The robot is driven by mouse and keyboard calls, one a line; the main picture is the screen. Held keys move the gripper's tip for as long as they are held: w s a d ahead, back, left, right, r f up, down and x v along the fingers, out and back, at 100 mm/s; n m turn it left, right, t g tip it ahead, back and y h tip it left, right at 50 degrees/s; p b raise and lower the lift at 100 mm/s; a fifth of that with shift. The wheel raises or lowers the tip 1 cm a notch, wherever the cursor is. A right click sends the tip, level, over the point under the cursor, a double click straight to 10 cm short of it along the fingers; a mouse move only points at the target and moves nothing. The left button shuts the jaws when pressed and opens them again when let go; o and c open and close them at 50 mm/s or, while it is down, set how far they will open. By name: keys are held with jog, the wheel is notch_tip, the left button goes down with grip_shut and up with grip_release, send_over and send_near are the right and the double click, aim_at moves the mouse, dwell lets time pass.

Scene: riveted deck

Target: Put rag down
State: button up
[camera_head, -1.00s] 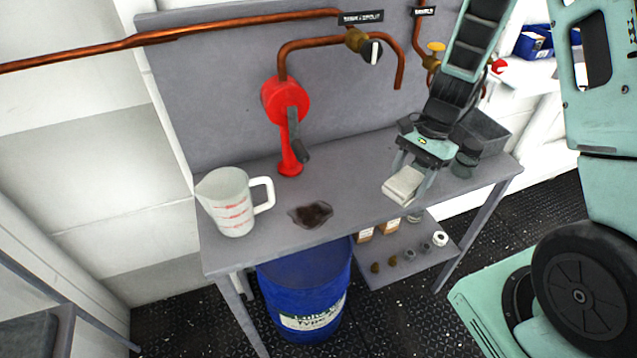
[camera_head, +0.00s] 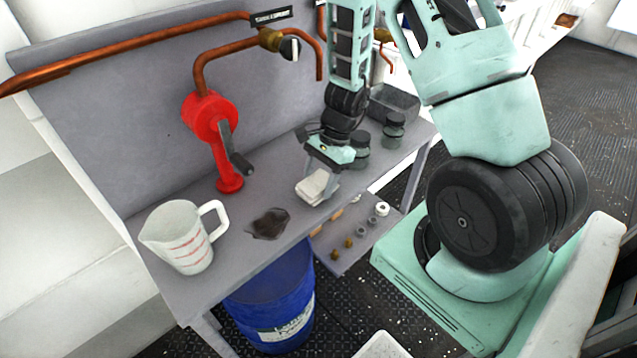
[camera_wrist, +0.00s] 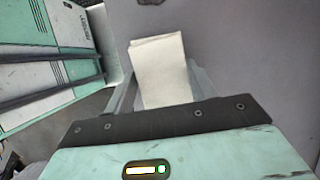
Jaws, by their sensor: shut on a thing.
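A folded white rag (camera_head: 316,186) is between the fingers of my gripper (camera_head: 322,178), at the right part of the grey workbench (camera_head: 190,292). In the wrist view the rag (camera_wrist: 159,72) sticks out past the fingers, over the grey bench top. My gripper is shut on the rag. The rag is at or just above the bench top; I cannot tell if it touches. A dark brown spill (camera_head: 268,223) lies on the bench to the left of the rag.
A measuring jug (camera_head: 180,240) stands at the bench's left end. A red hand pump (camera_head: 212,120) stands behind the spill. Dark jars (camera_head: 393,130) and a grey bin (camera_head: 394,103) are at the right end. A blue drum (camera_head: 270,300) stands below.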

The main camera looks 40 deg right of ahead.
jog(key=shift+f, duration=0.55)
jog(key=shift+f, duration=0.1)
jog(key=shift+f, duration=0.15)
jog(key=o, duration=0.9)
